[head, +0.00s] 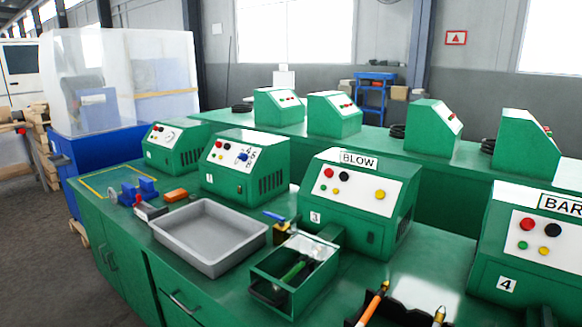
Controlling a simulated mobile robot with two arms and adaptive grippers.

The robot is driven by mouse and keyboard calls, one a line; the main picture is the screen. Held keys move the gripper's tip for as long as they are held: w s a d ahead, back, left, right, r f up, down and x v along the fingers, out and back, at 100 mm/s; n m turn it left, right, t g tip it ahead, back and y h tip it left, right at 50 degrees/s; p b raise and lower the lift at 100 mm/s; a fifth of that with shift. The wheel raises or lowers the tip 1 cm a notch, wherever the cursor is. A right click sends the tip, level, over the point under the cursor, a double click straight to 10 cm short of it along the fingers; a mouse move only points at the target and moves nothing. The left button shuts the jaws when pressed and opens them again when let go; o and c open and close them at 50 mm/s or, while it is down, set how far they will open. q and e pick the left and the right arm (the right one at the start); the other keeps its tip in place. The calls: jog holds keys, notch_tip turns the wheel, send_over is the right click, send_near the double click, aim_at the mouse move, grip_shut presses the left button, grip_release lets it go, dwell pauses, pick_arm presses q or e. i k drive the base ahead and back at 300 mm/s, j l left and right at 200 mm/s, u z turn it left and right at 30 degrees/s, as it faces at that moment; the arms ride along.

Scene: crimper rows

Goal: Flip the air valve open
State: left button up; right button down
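A small blue lever (274,216) lies slanted above a yellowish fitting (282,227). They stand between the grey tray and the green machine labelled BLOW (345,205), near a green open box. This looks like the air valve, but it is too small to tell whether the lever lies along or across the fitting. Another blue part (251,156) sits on the panel of the green machine numbered 1 (245,165); its kind is unclear. Neither of my grippers shows in the head view.
A grey tray (210,265) and a green open box (312,289) with tools lie near the bench's front. Machine 4 (530,270) stands right. More green machines (335,117) line the back bench.

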aim_at(281, 221)
jog(key=j+z, duration=0.15)
jog(key=z, duration=0.7)
jog(key=j+z, duration=0.4)
jog(key=j, duration=0.45)
jog(key=j+z, duration=0.4)
jog(key=j, duration=0.8)
jog(key=k+j, duration=0.15)
jog(key=j, duration=0.2)
